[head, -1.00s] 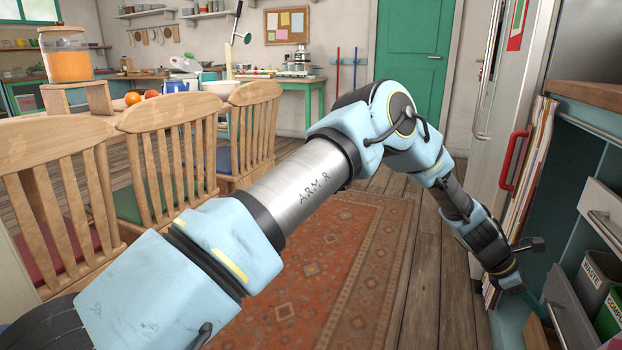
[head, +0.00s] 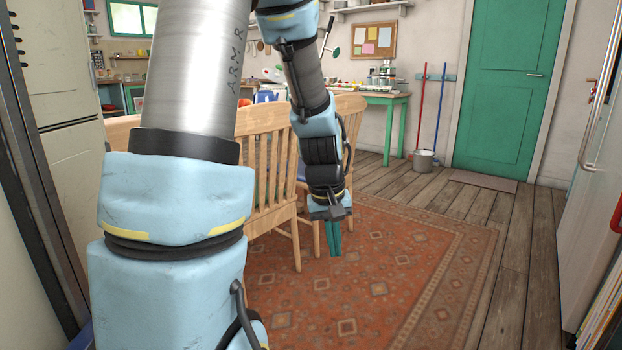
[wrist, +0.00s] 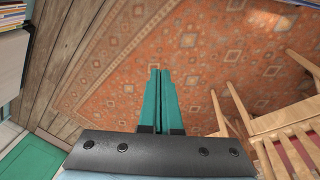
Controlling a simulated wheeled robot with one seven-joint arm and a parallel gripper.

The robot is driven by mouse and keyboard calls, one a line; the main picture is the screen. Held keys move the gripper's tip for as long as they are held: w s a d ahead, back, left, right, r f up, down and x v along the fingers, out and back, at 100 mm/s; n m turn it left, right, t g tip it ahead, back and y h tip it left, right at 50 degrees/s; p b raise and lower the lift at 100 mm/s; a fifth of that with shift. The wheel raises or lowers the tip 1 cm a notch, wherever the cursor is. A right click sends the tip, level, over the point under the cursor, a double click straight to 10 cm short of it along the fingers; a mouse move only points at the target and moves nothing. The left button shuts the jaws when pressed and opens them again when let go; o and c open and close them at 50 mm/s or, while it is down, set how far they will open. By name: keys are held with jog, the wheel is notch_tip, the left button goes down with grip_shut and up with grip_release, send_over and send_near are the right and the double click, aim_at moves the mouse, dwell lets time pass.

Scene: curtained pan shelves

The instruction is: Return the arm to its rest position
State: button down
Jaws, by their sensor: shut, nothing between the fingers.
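My arm rises at the left of the head view and bends over at the top, with its forearm hanging down. My gripper (head: 333,240) points down at the end of it, above the rug and in front of the wooden chairs. In the wrist view its two green fingers (wrist: 161,100) lie side by side, shut, with nothing held. Only floor and rug show beyond the fingertips.
Wooden chairs (head: 268,170) stand close behind and left of my forearm. The patterned rug (head: 400,270) and plank floor are clear to the right. A bucket (head: 424,160) and a green door (head: 508,90) are at the back. A white fridge-like unit (head: 590,220) stands at right.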

jog(key=s+a+r+m+y, duration=0.1)
jog(key=s+a, duration=0.2)
jog(key=a, duration=0.3)
jog(key=s+a+r+m, duration=0.1)
jog(key=s+a, duration=0.3)
jog(key=a, duration=0.3)
notch_tip(320, 180, up, 27)
jog(key=p, duration=2.7)
jog(key=shift+w+d, duration=0.35)
jog(key=shift+w, duration=0.05)
